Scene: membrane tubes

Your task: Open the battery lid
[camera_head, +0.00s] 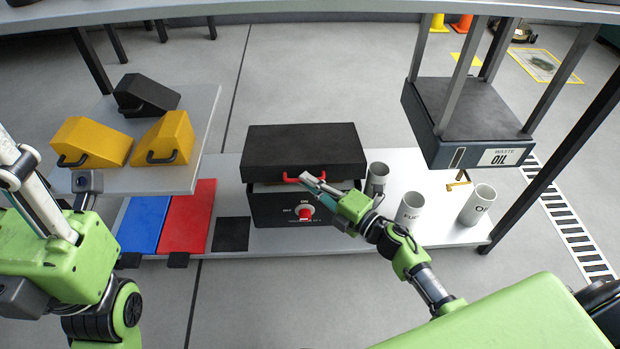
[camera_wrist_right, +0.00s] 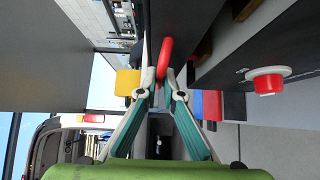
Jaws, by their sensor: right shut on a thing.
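The battery box (camera_head: 262,208) is black, with a red-and-white knob (camera_head: 305,212) on its front; the knob also shows in the right wrist view (camera_wrist_right: 267,84). Its wide black lid (camera_head: 300,146) has a red handle (camera_head: 291,179) at the front edge. A light strip shows between lid and box, and the lid looks raised a little. My right gripper (camera_head: 310,180) is shut on the red handle. In the right wrist view the handle (camera_wrist_right: 165,58) sits between the fingertips. My left arm shows at the left, but its fingers do not.
Grey cups (camera_head: 377,180), (camera_head: 411,212) and (camera_head: 480,205) stand right of the box. The waste oil tank (camera_head: 470,105) hangs above them. Yellow cases (camera_head: 92,142) and a black case (camera_head: 146,93) sit on the left shelf. Blue (camera_head: 148,222) and red (camera_head: 187,216) panels lie below.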

